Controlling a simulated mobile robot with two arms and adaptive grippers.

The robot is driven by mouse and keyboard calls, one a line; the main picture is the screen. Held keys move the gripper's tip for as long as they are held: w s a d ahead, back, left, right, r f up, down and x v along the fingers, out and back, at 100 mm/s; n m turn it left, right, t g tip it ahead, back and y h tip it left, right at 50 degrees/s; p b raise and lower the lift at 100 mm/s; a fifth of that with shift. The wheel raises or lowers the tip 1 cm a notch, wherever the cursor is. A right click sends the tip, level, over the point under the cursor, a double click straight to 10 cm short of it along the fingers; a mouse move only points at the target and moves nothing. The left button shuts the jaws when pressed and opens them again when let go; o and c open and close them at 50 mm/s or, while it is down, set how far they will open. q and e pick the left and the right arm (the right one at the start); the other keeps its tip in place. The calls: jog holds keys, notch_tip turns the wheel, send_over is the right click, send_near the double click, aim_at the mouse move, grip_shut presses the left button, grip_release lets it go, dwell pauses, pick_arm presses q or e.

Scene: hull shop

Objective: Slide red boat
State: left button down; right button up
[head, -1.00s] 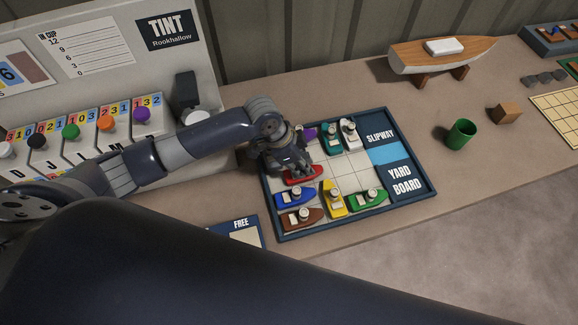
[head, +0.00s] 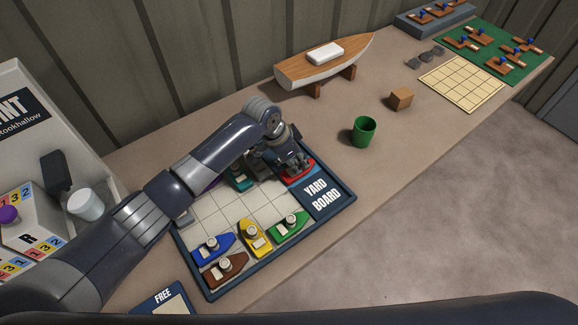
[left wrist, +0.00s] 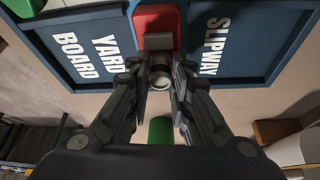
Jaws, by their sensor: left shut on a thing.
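The red boat (head: 300,174) is at the slipway side of the yard board (head: 338,207), beside the YARD BOARD panel. In the left wrist view the red boat (left wrist: 158,22) lies between the YARD BOARD and SLIPWAY lettering. My left gripper (head: 290,161) is over the boat; in the wrist view its fingers (left wrist: 160,78) are shut on the boat's round funnel. The gripper hides the SLIPWAY panel and the light blue strip in the head view. A teal boat (head: 238,177) shows partly behind my arm. My right gripper is not in view.
Blue (head: 213,248), yellow (head: 254,238), green (head: 288,226) and brown (head: 224,270) boats stand along the board's near side. The grid's middle is clear. A green cup (head: 363,131), wooden block (head: 401,98) and model hull (head: 325,64) stand beyond the board.

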pick_arm(q)
jog(key=shift+w+d, duration=0.2)
jog(key=shift+d+r, duration=0.1)
jog(key=shift+r, duration=0.05)
jog(key=c, duration=1.4)
grip_release()
jog(key=shift+d, duration=0.1)
jog(key=shift+c, duration=0.2)
jog(key=shift+w, duration=0.1)
jog(key=shift+a+r, duration=0.3)
jog(key=shift+r, duration=0.15)
jog(key=v, duration=1)
jog(key=shift+r, duration=0.35)
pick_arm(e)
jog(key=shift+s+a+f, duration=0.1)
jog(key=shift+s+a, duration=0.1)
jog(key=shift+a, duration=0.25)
